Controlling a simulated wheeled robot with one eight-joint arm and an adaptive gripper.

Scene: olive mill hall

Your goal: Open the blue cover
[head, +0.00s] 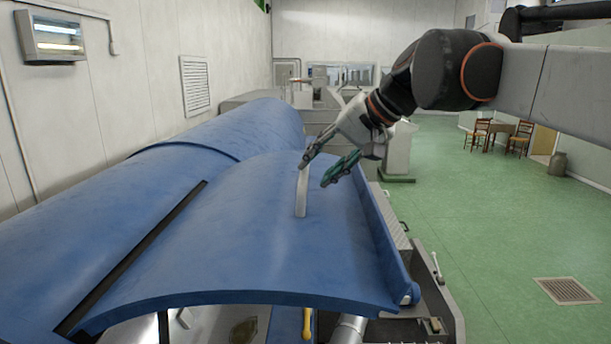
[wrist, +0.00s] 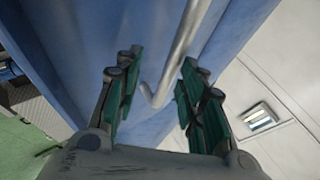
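The blue cover (head: 250,235) is a wide curved panel on the long blue machine, and it also shows in the wrist view (wrist: 75,45). A pale bar handle (head: 301,193) stands on its upper surface. My gripper (head: 317,171) is open at the handle's far upper end, with its fingers spread apart. In the wrist view, the bent handle (wrist: 175,58) runs between the two green-padded fingers of my gripper (wrist: 157,72), with space visible on both sides. Contact cannot be made out. The cover's near edge shows machine parts beneath it.
A dark slot (head: 135,255) runs along the cover's left side. A grey machine side with a small lever (head: 436,266) lies at the right. The green floor (head: 480,220) is clear there, apart from a drain grate (head: 567,291). A table and chairs stand far back.

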